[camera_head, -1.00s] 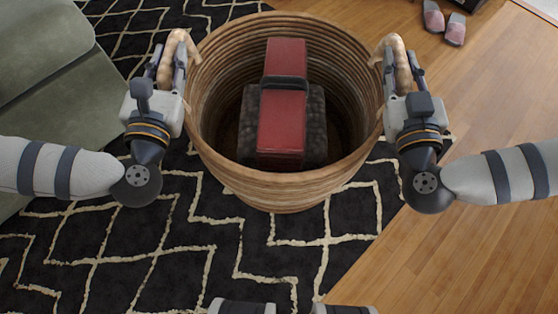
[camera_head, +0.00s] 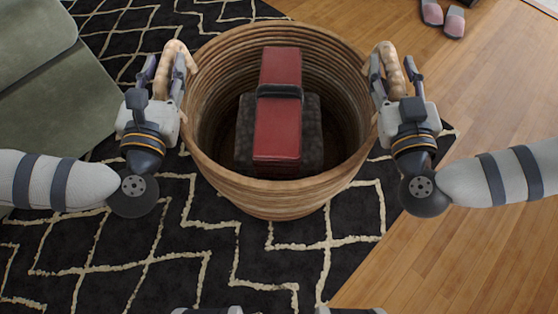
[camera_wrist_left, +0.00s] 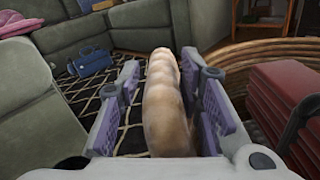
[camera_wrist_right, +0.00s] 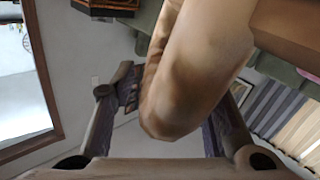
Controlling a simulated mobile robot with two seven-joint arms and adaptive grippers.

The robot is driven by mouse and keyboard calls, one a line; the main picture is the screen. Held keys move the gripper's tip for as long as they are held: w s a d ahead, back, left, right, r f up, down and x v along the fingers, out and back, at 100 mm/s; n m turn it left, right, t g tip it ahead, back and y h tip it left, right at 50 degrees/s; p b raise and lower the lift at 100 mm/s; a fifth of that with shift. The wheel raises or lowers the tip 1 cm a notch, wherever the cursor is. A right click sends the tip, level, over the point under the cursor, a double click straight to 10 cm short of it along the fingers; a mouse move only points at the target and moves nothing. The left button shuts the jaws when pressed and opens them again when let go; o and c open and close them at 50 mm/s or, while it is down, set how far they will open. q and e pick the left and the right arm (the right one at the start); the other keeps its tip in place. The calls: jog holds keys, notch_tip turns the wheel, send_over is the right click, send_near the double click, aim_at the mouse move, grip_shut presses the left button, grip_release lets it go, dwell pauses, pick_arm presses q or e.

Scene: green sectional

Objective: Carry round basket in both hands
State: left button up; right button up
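The round woven basket (camera_head: 280,205) stands between my grippers, with a tan curved handle on each side. A red block with a black band (camera_head: 278,120) lies in it on a dark, squarish item (camera_head: 310,135). My left gripper (camera_head: 172,68) is closed around the left handle (camera_head: 178,48), which shows between its fingers in the left wrist view (camera_wrist_left: 167,100). My right gripper (camera_head: 385,72) is closed around the right handle (camera_head: 390,55); the right wrist view shows that handle (camera_wrist_right: 195,75) between the fingers. The handles hide parts of the finger pads.
A black rug with cream zigzags (camera_head: 110,240) lies below. A green sofa (camera_head: 50,110) is at the left. Wood floor (camera_head: 470,245) is open at the right, with pink slippers (camera_head: 453,22) at the far right. A blue bag (camera_wrist_left: 92,62) shows in the left wrist view.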

pick_arm(q)
jog(key=shift+s+d, duration=0.1)
pick_arm(e)
jog(key=shift+s, duration=0.3)
pick_arm(q)
jog(key=s, duration=1.1)
jog(key=shift+s, duration=0.4)
pick_arm(e)
jog(key=s, duration=1.1)
jog(key=shift+s, duration=0.2)
jog(key=shift+r, duration=0.1)
